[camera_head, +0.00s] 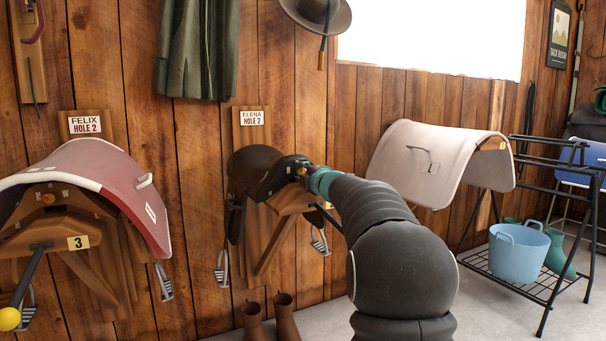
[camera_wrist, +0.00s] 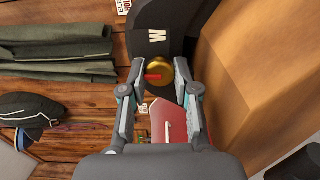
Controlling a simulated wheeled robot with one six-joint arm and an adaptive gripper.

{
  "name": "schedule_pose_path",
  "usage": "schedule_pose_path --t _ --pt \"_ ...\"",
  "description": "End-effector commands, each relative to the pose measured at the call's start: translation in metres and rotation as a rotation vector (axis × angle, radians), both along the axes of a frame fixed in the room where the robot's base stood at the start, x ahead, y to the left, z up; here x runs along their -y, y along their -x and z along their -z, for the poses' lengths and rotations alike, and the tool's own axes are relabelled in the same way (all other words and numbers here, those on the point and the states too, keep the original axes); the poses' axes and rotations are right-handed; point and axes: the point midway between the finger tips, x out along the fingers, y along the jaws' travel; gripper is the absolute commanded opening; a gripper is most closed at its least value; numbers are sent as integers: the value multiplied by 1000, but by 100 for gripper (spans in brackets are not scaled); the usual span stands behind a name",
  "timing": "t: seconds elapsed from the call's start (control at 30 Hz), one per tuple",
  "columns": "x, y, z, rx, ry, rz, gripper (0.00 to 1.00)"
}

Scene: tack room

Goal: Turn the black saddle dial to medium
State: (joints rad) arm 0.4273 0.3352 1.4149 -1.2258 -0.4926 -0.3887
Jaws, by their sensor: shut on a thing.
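The black saddle (camera_head: 258,168) sits on a wooden wall rack under the sign "ELENA HOLE 2". Its front also shows at the top of the wrist view (camera_wrist: 190,14). The dial (camera_wrist: 160,73) is a round gold knob with a red pointer that points left in the wrist view. In the head view my gripper (camera_head: 304,172) is at the saddle's front, and the dial is mostly hidden.
A red saddle (camera_head: 110,178) with a lever ending in a yellow ball (camera_head: 10,318) stands at left. Brown boots (camera_head: 286,318) stand below the black saddle.

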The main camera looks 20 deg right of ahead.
Motion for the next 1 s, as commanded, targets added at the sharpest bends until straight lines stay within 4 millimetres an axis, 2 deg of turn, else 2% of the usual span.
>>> schedule_pose_path --t 0.03,0.07,0.13,0.17,0.57,1.0 --pt "-1 0 2 -2 -1 -1 0" --pt "-1 0 2 -2 -1 -1 33" --pt "0 0 1 -2 -1 -1 50" --pt "0 0 1 -2 -1 -1 55" --pt "1 5 1 -2 -2 1 55" --pt "3 61 1 -1 -1 2 55"
